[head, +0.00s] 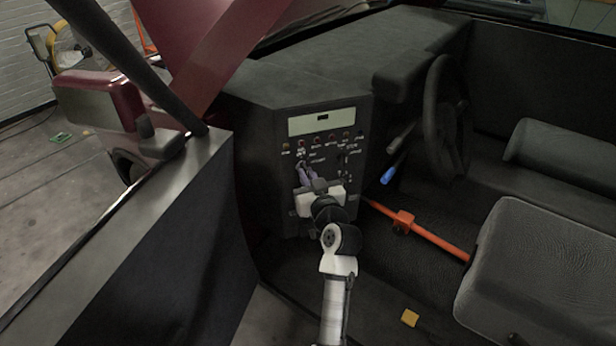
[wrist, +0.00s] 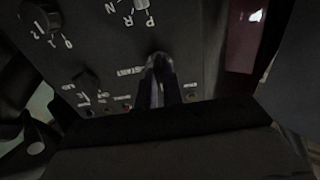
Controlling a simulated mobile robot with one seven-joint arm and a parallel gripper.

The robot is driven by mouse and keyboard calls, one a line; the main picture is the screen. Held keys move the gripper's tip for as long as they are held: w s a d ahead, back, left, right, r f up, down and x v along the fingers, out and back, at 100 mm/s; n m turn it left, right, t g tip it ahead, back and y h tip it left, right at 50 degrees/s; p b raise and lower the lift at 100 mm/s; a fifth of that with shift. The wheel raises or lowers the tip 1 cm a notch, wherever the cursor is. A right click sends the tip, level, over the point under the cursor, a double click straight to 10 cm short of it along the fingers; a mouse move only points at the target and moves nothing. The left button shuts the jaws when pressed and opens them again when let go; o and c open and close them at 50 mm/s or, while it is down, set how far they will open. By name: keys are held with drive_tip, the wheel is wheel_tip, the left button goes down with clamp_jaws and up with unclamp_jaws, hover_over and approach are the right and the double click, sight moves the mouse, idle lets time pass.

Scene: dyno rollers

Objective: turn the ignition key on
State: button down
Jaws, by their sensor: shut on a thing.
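The dashboard panel (head: 270,190) stands upright at the middle of the head view, with a pale display strip, a row of small coloured lights and switches below it. My gripper (head: 304,173) reaches its left part, just below the lights. In the wrist view my gripper (wrist: 160,78) has its fingers close together against the panel, beside an upside-down START label (wrist: 131,71). It is shut on the ignition key, which the fingers hide almost wholly. I cannot tell the key's angle.
A dark knob (wrist: 40,18) marked 0, 1, 2 and a smaller knob (wrist: 86,80) sit near my fingers. A steering wheel (head: 440,110), a blue-tipped lever (head: 389,175) and an orange bar (head: 425,232) lie right of the panel. The open door (head: 165,235) stands left.

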drive_tip(key=shift+m, duration=0.3)
drive_tip(key=shift+m+p, duration=1.35)
drive_tip(key=shift+m, duration=2.75)
drive_tip(key=c, duration=1.5)
unclamp_jaws()
drive_tip(key=shift+b+v, duration=1.95)
drive_tip(key=shift+v, duration=5)
